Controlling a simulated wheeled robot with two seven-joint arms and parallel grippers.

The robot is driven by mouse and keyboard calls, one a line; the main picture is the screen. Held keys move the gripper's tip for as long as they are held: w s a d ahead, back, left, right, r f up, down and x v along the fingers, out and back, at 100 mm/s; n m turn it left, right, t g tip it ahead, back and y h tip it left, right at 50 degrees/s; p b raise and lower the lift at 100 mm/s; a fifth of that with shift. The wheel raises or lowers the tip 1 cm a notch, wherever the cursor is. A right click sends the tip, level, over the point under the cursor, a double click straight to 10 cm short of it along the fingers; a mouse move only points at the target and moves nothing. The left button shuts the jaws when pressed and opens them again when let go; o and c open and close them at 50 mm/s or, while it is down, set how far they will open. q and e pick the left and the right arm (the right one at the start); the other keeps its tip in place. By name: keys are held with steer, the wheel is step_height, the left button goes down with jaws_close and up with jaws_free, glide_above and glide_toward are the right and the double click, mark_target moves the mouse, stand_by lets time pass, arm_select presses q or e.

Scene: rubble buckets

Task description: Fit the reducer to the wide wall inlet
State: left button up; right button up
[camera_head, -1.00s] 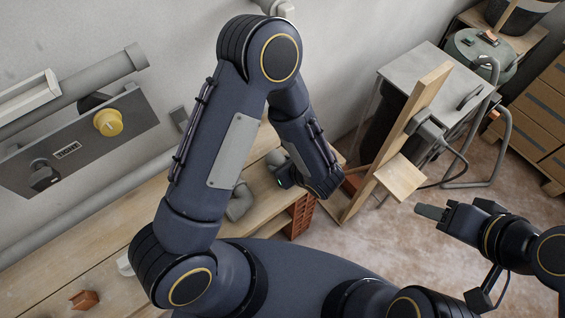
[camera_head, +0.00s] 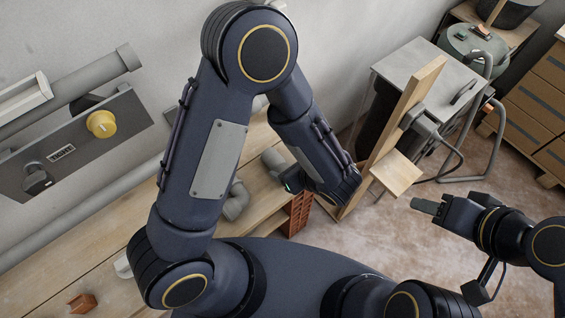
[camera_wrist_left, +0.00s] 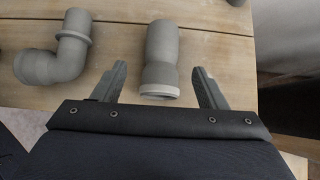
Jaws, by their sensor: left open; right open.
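The reducer, a grey tapered pipe piece with a pale ring at its near end (camera_wrist_left: 160,55), lies on the wooden bench in the left wrist view. My left gripper (camera_wrist_left: 159,68) is open, with a finger on each side of the reducer's near end in the picture; contact does not show. In the head view its fingers are hidden behind my forearm. A wall panel (camera_head: 75,150) carries a yellow round fitting (camera_head: 102,124) and a dark round fitting (camera_head: 38,180); I cannot tell which is the wide inlet. My right gripper (camera_head: 425,206) is open and empty over the floor.
A grey elbow pipe (camera_wrist_left: 60,50) lies left of the reducer; it also shows in the head view (camera_head: 236,202). A red-brown rack (camera_head: 299,212) stands at the bench end. A timber post (camera_head: 405,105) and a grey-topped cabinet (camera_head: 425,65) stand right. A brown block (camera_head: 82,303) lies front left.

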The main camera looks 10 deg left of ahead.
arm_select(q)
steer(key=shift+s+d+r, duration=0.2)
steer(key=shift+d+r, duration=0.05)
steer(key=shift+r, duration=0.1)
steer(key=s+a+r+n+g+h, duration=0.2)
steer(key=s+a+r+n+g, duration=0.1)
steer(key=a+r+n, duration=0.3)
steer(key=s+a+r+n+g+h, duration=0.2)
steer(key=s+a+r+n, duration=0.25)
steer(key=a+n, duration=0.3)
steer(key=s+r+n+t+h, duration=0.4)
steer(key=s+r+n+h, duration=0.1)
steer(key=n, duration=0.8)
step_height(320, 180, up, 2)
steer(key=shift+r+h, duration=0.15)
steer(key=shift+h, duration=0.65)
steer(key=shift+r+n+t, duration=0.3)
steer(key=shift+n+t, duration=0.15)
steer(key=shift+t, duration=0.05)
steer(key=shift+c, duration=1.3)
